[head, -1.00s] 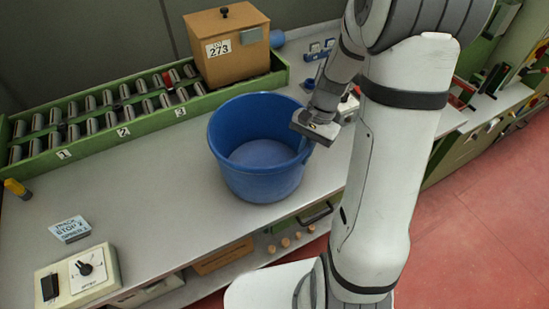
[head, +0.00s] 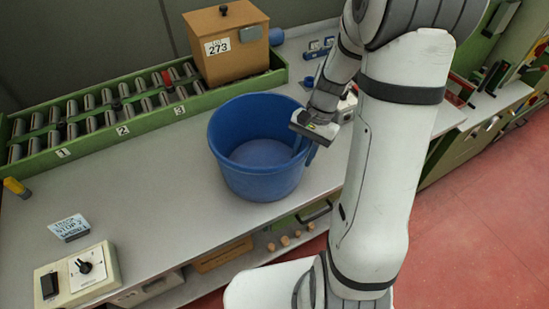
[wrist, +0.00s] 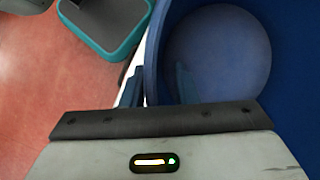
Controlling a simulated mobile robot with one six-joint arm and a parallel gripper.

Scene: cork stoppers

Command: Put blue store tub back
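The blue tub (head: 262,190) stands upright on the grey bench top, and its inside looks empty. My gripper (head: 304,152) is at the tub's right rim, pointing down. In the wrist view the fingers (wrist: 158,82) are spread, one outside the tub's wall and one inside it. The tub's blue rim (wrist: 152,50) passes between them. The outer finger looks close to the wall; a gap shows by the inner one. I cannot tell whether either finger touches.
A green rack (head: 140,128) of grey rollers runs along the back, with a brown box (head: 230,62) marked 273 on its right end. A control box (head: 78,277) and a small sign (head: 69,227) are at front left. Several corks (head: 284,241) lie below.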

